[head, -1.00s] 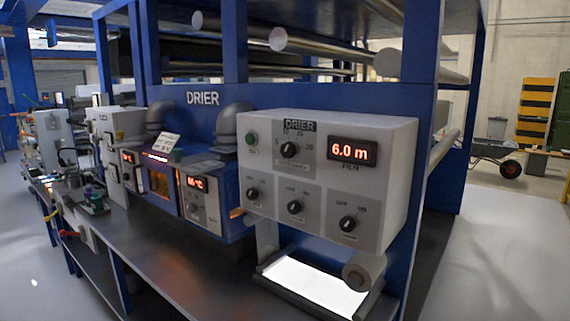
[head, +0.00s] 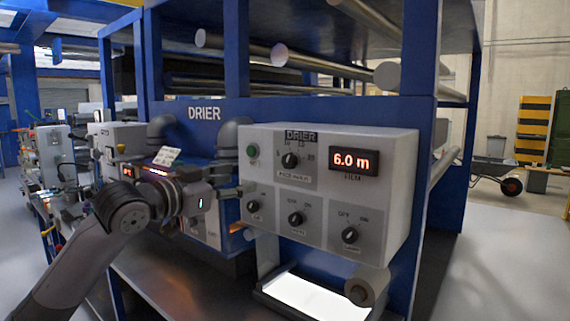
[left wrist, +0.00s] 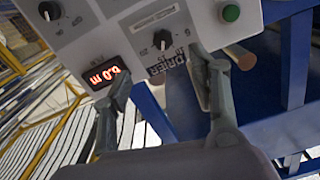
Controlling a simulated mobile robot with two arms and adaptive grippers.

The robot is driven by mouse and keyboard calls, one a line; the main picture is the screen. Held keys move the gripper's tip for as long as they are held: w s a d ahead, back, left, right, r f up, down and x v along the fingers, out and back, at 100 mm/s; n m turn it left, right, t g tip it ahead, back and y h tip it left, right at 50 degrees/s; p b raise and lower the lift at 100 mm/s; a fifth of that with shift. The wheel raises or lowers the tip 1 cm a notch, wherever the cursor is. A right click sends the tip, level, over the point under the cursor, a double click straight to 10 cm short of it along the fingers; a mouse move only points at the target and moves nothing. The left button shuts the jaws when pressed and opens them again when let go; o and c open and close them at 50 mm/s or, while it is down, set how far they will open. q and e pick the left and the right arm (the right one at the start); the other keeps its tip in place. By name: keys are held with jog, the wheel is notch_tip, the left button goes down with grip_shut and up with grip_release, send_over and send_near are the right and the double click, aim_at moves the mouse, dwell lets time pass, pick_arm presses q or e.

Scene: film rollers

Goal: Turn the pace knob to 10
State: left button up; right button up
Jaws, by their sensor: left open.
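The pace knob (head: 290,160) is a black dial on the upper left of the white drier control box (head: 400,175). Numbers are printed around it; its exact pointer setting is too small to read. My left gripper (head: 238,190) is at the left side of the box, below and left of the knob and apart from it. In the left wrist view the picture is turned upside down. The open fingers (left wrist: 160,78) point at the box, with the pace knob (left wrist: 162,39) beyond and between them, untouched. My right gripper is not in view.
A display (head: 353,162) reads 6.0 m. A green button (head: 252,151) is left of the knob. Three more black knobs, one of them the left one (head: 254,207), sit along the lower box. Rollers and a blue frame stand above and behind.

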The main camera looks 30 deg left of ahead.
pick_arm(q)
jog(key=r, duration=0.2)
jog(key=p, duration=0.9)
send_near(287, 161)
jog(key=w, duration=0.8)
jog(key=shift+d+r, duration=0.1)
jog(key=shift+d, duration=0.15)
jog(key=shift+w+f, duration=0.2)
jog(key=shift+w, duration=0.5)
jog(key=shift+c, duration=0.3)
jog(key=c, duration=1.1)
